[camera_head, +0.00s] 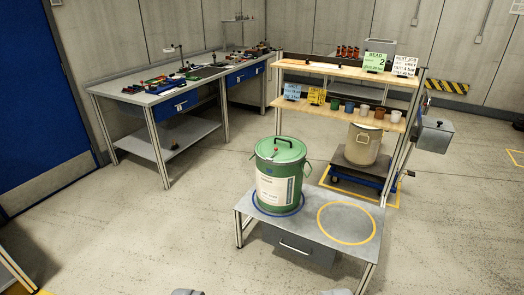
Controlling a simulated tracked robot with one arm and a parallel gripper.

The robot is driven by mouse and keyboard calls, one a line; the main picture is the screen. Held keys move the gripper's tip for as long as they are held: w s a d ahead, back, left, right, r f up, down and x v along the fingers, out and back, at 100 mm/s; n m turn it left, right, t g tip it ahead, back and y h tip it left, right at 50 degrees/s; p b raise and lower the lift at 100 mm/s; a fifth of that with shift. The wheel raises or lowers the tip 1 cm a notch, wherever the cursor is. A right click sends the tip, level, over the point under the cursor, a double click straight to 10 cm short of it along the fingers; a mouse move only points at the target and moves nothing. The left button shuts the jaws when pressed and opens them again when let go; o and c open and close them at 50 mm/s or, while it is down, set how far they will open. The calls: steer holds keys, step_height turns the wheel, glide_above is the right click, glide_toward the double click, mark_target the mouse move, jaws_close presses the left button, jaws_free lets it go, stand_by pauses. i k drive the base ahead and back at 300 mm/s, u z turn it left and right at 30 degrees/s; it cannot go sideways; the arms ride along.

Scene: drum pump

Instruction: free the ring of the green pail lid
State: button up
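The green pail (279,185) stands upright on the left part of a low grey bench, inside a blue circle (256,207). Its green lid (281,150) is on top, with a dark handle (284,141) and a small red part. A rim band (281,160) runs around the lid edge, and a small dark piece (307,169) juts out at its right side. Whether the band is latched is too small to tell. My gripper (262,292) shows only as two grey tips at the bottom edge, wide apart with nothing between them, well short of the pail.
The bench (312,232) has an empty yellow circle (346,223) on its right. Behind it a shelf rack (340,71) holds cups and signs, with a beige pail (362,144) on a low trolley. A workbench (180,92) with tools stands back left. The floor in front is clear.

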mark_target(291, 151)
steer(key=u, duration=0.25)
steer(key=i, duration=1.8)
steer(key=u, duration=0.25)
steer(key=i, duration=1.65)
steer(key=z, duration=0.75)
steer(key=i, duration=0.5)
steer(key=z, duration=0.15)
